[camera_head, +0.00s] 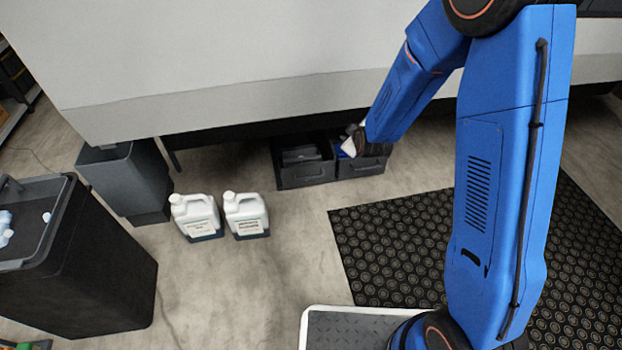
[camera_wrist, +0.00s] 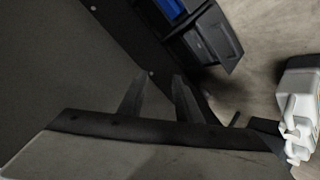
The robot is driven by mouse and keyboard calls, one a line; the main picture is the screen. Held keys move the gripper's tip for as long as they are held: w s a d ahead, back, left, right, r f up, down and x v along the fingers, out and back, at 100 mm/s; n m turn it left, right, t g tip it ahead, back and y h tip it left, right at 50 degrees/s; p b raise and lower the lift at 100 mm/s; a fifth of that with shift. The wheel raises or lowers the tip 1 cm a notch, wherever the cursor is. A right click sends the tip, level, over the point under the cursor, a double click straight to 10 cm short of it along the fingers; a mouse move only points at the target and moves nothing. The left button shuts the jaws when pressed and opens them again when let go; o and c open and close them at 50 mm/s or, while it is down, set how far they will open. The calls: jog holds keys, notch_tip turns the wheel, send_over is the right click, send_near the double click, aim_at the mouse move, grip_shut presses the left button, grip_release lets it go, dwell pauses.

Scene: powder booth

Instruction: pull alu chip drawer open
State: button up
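Two dark drawers sit side by side under the booth in the head view, a left drawer (camera_head: 306,172) with dark contents and a right drawer (camera_head: 364,166) with something blue inside. Both tops are open to view. I cannot tell which is the alu chip drawer. In the wrist view, a dark drawer (camera_wrist: 212,42) and blue contents (camera_wrist: 172,8) show at the top. My gripper (camera_wrist: 158,98) shows two dark fingers standing apart with nothing between them, away from the drawers in the picture. In the head view my wrist is over the right drawer and hides part of it; the fingertips are hidden.
Two white jugs, a left jug (camera_head: 196,216) and a right jug (camera_head: 246,215), stand on the floor left of the drawers. A grey bin (camera_head: 125,180) and a black cart (camera_head: 90,262) stand further left. The booth wall (camera_head: 220,60) overhangs the drawers. A black mat (camera_head: 395,245) lies in front.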

jog(key=w+a+f+n+t, duration=0.15)
jog(key=a+f, duration=0.25)
jog(key=f, duration=0.6)
jog(key=n+t+y, duration=0.2)
jog(key=n+t, duration=0.1)
jog(key=n, duration=0.6)
send_near(311, 178)
jog(key=shift+m, duration=0.25)
jog(key=x, duration=1)
jog(key=shift+w+f, duration=0.25)
jog(key=shift+w, duration=0.1)
grip_shut()
